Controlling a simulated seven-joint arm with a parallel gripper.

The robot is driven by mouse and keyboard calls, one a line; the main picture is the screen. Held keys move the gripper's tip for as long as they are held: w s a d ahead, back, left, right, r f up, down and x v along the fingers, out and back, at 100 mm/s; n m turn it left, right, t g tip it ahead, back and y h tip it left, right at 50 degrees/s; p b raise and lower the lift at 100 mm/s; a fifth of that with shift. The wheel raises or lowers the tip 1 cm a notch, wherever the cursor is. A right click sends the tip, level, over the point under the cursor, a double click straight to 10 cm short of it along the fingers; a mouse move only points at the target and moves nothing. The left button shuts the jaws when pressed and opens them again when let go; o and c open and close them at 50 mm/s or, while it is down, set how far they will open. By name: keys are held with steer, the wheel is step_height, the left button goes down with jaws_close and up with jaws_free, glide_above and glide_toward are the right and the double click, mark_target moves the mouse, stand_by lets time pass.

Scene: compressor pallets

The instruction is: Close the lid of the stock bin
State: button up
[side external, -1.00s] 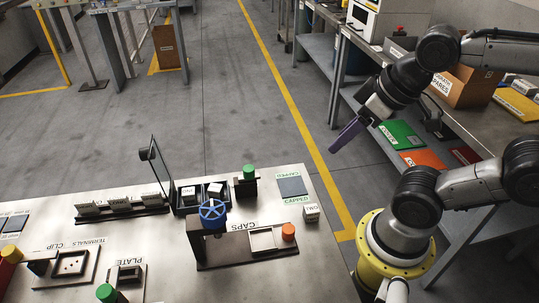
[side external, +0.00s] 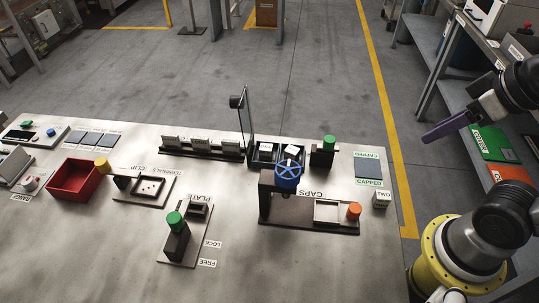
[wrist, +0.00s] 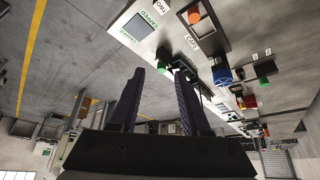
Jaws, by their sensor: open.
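The stock bin (side external: 265,153) is a dark two-part box near the back edge of the bench, with white blocks inside. Its lid (side external: 250,118) is a thin, dark-framed panel standing upright at the bin's left end, with a black knob (side external: 236,101) on its left face. The lid is open. My gripper (side external: 428,139) has purple fingers and is in the air to the right of the bench, well away from the lid. In the wrist view my gripper (wrist: 159,74) is open and empty between its fingers. The bin and lid are hard to make out there.
A green-topped post (side external: 329,148) stands right of the bin. A blue handwheel press (side external: 288,174) stands in front of it. A row of labelled blocks (side external: 201,146) lies left of the lid. The CAPPED pad (side external: 367,167) is flat, near the bench's right edge.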

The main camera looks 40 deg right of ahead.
steer(key=shift+c, duration=1.2)
steer(key=r, duration=0.2)
steer(key=w+r+n, duration=0.1)
steer(key=shift+w+a+r, duration=0.1)
steer(key=shift+a+r, duration=0.05)
steer(key=shift+r, duration=0.2)
jaws_close()
steer(key=w+a+r+n+y, duration=0.1)
steer(key=w+a+r+n, duration=0.2)
steer(key=w+r, duration=1)
steer(key=w+a+n+y, duration=0.1)
steer(key=w+a+n, duration=0.4)
steer(key=w, duration=1.2)
steer(key=w+a+f+g, duration=0.2)
steer(key=w+a+f, duration=0.6)
steer(key=w+a, duration=0.1)
steer(key=w+a+f+g, duration=0.1)
steer(key=w+a+f, duration=0.1)
steer(key=f, duration=0.7)
steer(key=w+a+f, duration=0.2)
steer(key=a+f, duration=0.1)
steer(key=f, duration=0.5)
steer(key=shift+m, duration=0.3)
steer(key=shift+s+d+r, duration=0.15)
steer(key=shift+s+d, duration=0.6)
steer(key=shift+s, duration=0.05)
steer(key=shift+s+d+r, duration=0.1)
steer(key=shift+s+d, duration=0.6)
steer(key=shift+s, duration=0.1)
